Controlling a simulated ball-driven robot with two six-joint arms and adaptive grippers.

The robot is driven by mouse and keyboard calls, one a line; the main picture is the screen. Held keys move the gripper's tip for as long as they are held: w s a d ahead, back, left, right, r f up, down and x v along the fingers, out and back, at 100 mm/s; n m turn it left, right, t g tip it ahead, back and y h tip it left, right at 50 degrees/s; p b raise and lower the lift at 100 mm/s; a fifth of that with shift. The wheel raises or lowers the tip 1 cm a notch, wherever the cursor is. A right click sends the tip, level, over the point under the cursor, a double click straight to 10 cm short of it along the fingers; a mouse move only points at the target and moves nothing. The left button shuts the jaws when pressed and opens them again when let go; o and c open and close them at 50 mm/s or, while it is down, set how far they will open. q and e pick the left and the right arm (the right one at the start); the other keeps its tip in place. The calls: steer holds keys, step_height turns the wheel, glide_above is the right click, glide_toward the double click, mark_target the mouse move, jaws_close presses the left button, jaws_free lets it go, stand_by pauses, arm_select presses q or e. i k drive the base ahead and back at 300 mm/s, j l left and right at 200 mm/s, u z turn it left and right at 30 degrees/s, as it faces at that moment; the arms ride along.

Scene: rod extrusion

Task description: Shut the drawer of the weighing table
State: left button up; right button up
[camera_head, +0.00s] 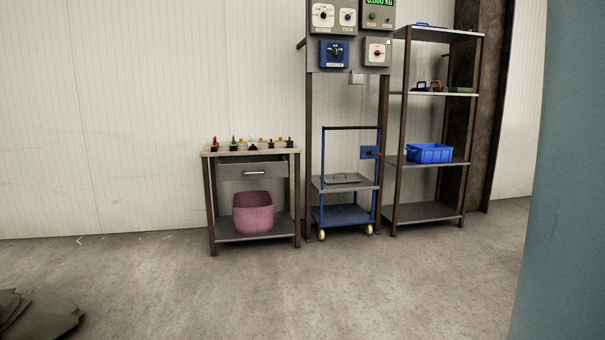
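A small table (251,153) with dark metal legs stands against the wall, left of centre. It has a grey drawer (235,172) with a light bar handle (254,172) just under its top. From this distance I cannot tell how far the drawer stands out. Several small coloured items stand in a row on the tabletop. A pink tub (253,213) sits on the lower shelf, below the drawer. Neither of my grippers is in view.
A blue-framed trolley (343,214) stands right of the table, under a frame with control boxes (335,53) and a green display. Farther right is a shelf rack (425,211) holding a blue crate (430,153). A large blue surface (565,180) fills the right edge. Dark sheets (40,315) lie at lower left. The floor before the table is clear.

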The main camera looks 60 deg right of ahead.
mark_target(259, 166)
steer(key=j+z, duration=0.1)
steer(key=z, duration=1.4)
steer(key=i+l+z, duration=0.15)
steer(key=i+l, duration=0.1)
steer(key=i, duration=0.1)
